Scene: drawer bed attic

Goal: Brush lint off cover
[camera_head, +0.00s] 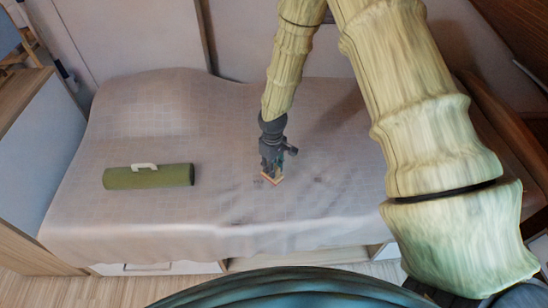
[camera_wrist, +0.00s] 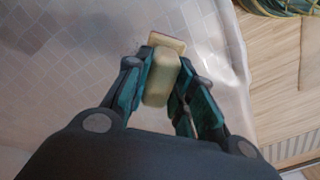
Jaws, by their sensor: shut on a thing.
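The cover (camera_head: 235,135) is a pale pinkish cloth with a faint check, spread over the bed. My gripper (camera_head: 272,172) points down over its middle, near the front half. In the wrist view my gripper (camera_wrist: 165,92) is shut on a yellowish brush (camera_wrist: 160,82), with a finger on each side of it. The brush's lower end (camera_head: 272,179) is at or just above the cover; I cannot tell whether it touches. Dark lint specks (camera_head: 318,180) lie on the cover to the right of the brush. More dark specks (camera_head: 258,183) show just left of it.
A green roll with a white handle (camera_head: 150,176) lies on the left part of the cover. A wooden-topped cabinet (camera_head: 25,95) stands at the left. White drawers (camera_head: 160,268) are under the bed's front edge. The cover between roll and brush is clear.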

